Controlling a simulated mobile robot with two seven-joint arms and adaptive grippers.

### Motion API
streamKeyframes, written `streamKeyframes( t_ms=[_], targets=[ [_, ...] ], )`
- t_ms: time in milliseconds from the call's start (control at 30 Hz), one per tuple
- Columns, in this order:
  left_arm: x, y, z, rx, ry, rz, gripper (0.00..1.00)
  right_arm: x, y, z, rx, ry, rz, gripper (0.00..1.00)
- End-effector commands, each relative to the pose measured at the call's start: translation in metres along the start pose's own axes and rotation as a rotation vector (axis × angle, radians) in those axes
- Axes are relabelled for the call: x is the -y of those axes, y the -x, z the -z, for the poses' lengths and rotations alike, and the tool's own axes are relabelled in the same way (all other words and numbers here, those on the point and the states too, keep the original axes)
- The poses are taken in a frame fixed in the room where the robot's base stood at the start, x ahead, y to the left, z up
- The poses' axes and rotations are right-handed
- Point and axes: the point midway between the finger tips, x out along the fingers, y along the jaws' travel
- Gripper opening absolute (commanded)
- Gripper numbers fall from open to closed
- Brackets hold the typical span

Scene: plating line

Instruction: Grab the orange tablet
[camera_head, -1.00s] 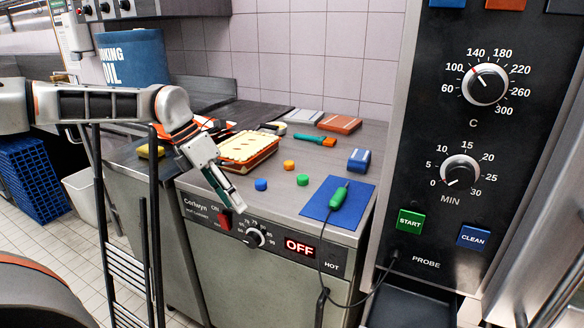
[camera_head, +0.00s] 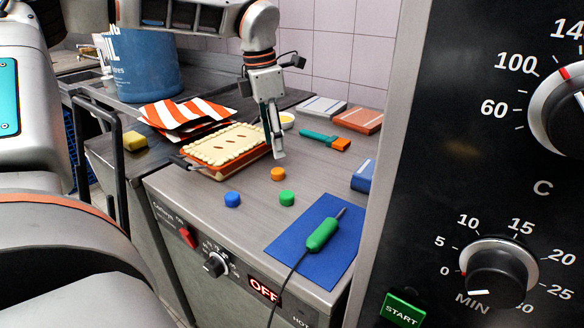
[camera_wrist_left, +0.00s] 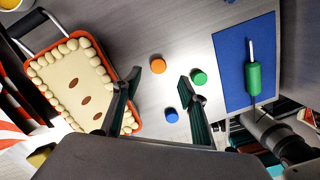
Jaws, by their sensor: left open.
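The orange tablet (camera_head: 278,174) is a small round disc on the steel counter, and it also shows in the left wrist view (camera_wrist_left: 158,65). My left gripper (camera_head: 276,146) is open and empty, pointing down above the counter just behind the orange tablet in the head view. In the left wrist view the tablet lies beyond the fingertips (camera_wrist_left: 172,75), nearer the left finger and apart from both. A blue tablet (camera_head: 232,199) and a green tablet (camera_head: 286,197) lie close by. My right gripper does not show.
A pie in a red dish (camera_head: 222,150) stands left of the gripper. A blue mat (camera_head: 283,248) holds a green probe (camera_head: 322,234). An orange-tipped brush (camera_head: 340,144) lies at the back right. The oven panel (camera_head: 450,185) rises at the right.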

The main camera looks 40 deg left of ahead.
Motion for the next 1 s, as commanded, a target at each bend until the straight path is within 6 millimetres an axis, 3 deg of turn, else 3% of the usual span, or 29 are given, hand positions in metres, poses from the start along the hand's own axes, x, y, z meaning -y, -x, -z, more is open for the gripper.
streamKeyframes(
  t_ms=[367, 600, 900, 1000],
  targets=[
    [-0.001, -0.036, 0.001, -0.004, 0.000, 0.004, 0.42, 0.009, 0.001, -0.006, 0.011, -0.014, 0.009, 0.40],
    [-0.003, -0.071, 0.001, -0.006, 0.000, 0.005, 0.42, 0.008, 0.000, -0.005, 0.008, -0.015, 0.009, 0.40],
    [-0.003, -0.076, 0.001, -0.001, 0.000, 0.002, 0.42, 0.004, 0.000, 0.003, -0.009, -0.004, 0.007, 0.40],
    [-0.003, -0.076, 0.001, -0.002, 0.000, 0.002, 0.16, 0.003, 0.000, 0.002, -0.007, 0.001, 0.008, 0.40]
  ],
)
